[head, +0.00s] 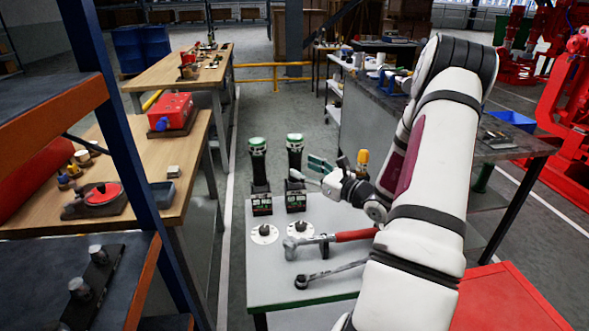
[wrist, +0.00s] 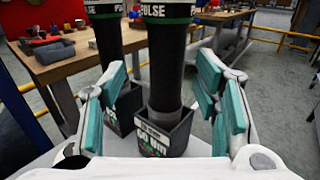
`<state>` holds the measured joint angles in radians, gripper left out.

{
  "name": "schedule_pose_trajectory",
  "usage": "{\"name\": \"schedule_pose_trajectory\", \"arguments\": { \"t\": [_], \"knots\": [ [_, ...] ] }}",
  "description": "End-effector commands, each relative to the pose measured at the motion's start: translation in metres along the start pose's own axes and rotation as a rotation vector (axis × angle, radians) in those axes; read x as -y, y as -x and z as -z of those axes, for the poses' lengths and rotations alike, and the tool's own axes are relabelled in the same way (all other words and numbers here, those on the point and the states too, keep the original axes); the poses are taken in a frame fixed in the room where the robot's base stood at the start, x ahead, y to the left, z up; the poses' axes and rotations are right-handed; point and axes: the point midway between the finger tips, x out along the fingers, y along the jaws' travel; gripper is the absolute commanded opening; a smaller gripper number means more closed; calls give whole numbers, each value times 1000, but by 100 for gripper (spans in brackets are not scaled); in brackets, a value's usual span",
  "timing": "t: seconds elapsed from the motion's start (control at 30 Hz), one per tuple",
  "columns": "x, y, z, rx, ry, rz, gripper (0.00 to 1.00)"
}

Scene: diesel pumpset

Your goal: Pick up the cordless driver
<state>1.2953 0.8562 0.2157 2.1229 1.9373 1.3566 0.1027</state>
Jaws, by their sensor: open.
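Two similar cordless drivers stand upright on a pale table (head: 275,287), each black with a green-and-white top band and a square dark base. The right driver (head: 295,160) is close to my gripper (head: 309,168); the left driver (head: 258,165) stands beside it. In the wrist view, the nearer driver (wrist: 167,75) rises between the open teal-padded fingers of my gripper (wrist: 166,92), with its labelled base below. The fingers look apart from it. The other driver (wrist: 108,45) is behind the left finger, which partly hides it. Both tops are cut off in the wrist view.
Two white discs (head: 264,234), a hammer with a red handle (head: 318,242) and a wrench (head: 330,273) lie nearer on the table. A yellow-handled tool (head: 362,160) is behind my wrist. A wooden bench (head: 145,150) stands to the left across a gap.

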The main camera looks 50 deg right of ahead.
Motion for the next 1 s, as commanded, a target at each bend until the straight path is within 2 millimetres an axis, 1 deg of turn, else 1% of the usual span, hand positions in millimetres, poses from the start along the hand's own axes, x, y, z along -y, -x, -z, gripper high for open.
{"name": "schedule_pose_trajectory", "arguments": {
  "t": [0.17,0.3,0.4,0.53,0.73,0.77,0.8,0.87,0.9,1.0],
  "knots": [
    [2,-15,0,0,2,-2,56],
    [7,-35,0,1,1,-3,56],
    [7,-47,0,-1,1,-2,56],
    [7,-54,0,0,1,-1,56],
    [7,-54,0,0,1,-1,56],
    [7,-54,0,0,1,-1,52],
    [7,-54,0,0,1,-1,43],
    [7,-54,0,0,1,-1,29],
    [7,-54,0,-1,1,-1,20],
    [7,-54,0,-1,1,-1,0]
  ]
}}
